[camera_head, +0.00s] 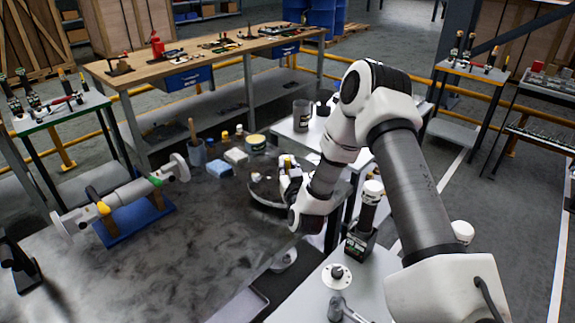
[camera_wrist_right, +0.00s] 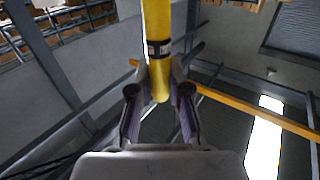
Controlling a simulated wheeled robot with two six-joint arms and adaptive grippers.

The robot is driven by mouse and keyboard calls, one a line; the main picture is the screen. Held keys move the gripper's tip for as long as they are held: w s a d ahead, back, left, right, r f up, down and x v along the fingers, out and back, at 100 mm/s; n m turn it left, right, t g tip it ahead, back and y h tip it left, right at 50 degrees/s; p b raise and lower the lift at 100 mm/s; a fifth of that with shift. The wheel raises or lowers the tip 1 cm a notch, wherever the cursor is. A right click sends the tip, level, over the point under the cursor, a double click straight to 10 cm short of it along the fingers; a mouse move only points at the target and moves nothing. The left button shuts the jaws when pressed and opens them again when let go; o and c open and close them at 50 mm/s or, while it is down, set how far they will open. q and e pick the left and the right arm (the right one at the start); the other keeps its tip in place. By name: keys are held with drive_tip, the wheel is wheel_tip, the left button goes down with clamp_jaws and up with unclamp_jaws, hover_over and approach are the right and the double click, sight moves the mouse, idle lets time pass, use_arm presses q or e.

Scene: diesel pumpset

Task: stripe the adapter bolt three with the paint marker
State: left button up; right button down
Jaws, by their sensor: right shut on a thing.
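The paint marker (camera_wrist_right: 157,45) is a yellow barrel with a dark printed label. In the right wrist view my right gripper (camera_wrist_right: 160,88) is shut on it, with the barrel pointing away from the palm. In the head view my right gripper (camera_head: 290,180) is over the right part of the dark worktable, beside a round dark-rimmed part, and my arm hides some of that area. I cannot make out adapter bolt three in either view. My left gripper is not in view.
A grey shaft assembly (camera_head: 130,192) with end flanges rests on a blue stand (camera_head: 128,226) at the left. A cup (camera_head: 197,152), a blue sponge (camera_head: 220,168) and a tin (camera_head: 255,142) stand along the back edge. The table's front middle is clear. A black-based tool (camera_head: 359,245) stands right.

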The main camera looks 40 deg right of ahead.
drive_tip(key=shift+w+d, duration=0.1)
idle(0.3)
drive_tip(key=shift+r, duration=0.2)
drive_tip(key=shift+p, duration=0.3)
wheel_tip(320, 180, up, 5)
drive_tip(key=p, duration=0.4)
